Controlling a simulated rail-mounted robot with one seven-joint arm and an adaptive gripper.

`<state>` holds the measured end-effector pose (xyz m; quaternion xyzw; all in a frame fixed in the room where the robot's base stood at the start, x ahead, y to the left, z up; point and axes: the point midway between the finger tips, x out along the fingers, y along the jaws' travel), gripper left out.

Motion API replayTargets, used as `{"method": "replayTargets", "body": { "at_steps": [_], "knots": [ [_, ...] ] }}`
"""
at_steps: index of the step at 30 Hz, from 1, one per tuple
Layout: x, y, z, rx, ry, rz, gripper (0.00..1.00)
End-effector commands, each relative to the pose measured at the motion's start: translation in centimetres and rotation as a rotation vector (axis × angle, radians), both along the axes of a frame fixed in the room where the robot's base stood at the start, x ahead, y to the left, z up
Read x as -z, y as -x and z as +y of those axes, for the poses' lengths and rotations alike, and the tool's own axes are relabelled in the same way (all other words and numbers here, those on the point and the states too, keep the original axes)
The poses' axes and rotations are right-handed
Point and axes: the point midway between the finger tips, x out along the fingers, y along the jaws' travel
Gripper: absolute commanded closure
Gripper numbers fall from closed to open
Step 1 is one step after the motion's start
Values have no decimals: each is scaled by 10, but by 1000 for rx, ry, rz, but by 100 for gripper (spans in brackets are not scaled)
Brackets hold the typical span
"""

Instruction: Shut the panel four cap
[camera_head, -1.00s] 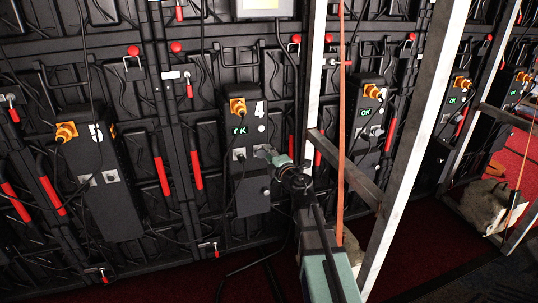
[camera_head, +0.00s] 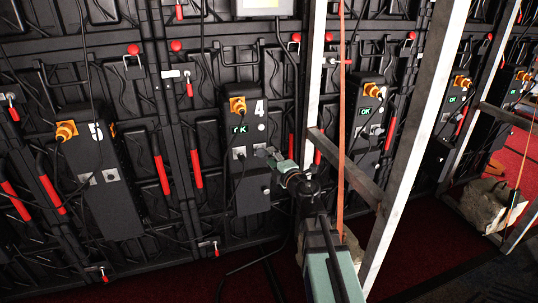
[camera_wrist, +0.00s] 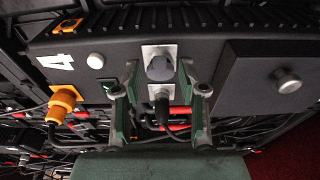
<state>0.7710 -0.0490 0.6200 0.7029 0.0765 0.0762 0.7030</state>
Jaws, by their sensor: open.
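The panel four box (camera_head: 245,195) is black, with a white 4, a lit OK display (camera_head: 240,129) and an orange plug (camera_head: 238,106). In the wrist view it lies turned sideways, its 4 at left. Two grey sockets sit side by side there. The far one (camera_wrist: 159,62) carries a round grey cap; I cannot tell whether it is fully shut. The near one (camera_wrist: 160,93) has a black plug and cable in it. My gripper (camera_wrist: 160,80) is open, its green fingers either side of the sockets, apparently holding nothing. In the head view my gripper (camera_head: 266,156) partly covers the right socket.
The panel five box (camera_head: 105,185) stands to the left, another OK box (camera_head: 370,125) to the right. A pale metal post (camera_head: 415,150) and an orange strap (camera_head: 341,130) stand close to my arm's right. Loose cables hang around the panel. A grey-beige sandbag (camera_head: 490,205) lies at far right.

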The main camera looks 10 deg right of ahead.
Motion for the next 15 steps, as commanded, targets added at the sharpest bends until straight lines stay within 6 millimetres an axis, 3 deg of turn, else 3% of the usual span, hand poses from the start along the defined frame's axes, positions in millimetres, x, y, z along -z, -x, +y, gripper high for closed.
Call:
{"method": "replayTargets", "body": {
  "at_steps": [1,6,15],
  "knots": [
    [0,12,-1,1,0,0,58],
    [0,32,-5,-2,0,0,58],
    [0,36,-7,-3,0,0,58]
  ]
}}
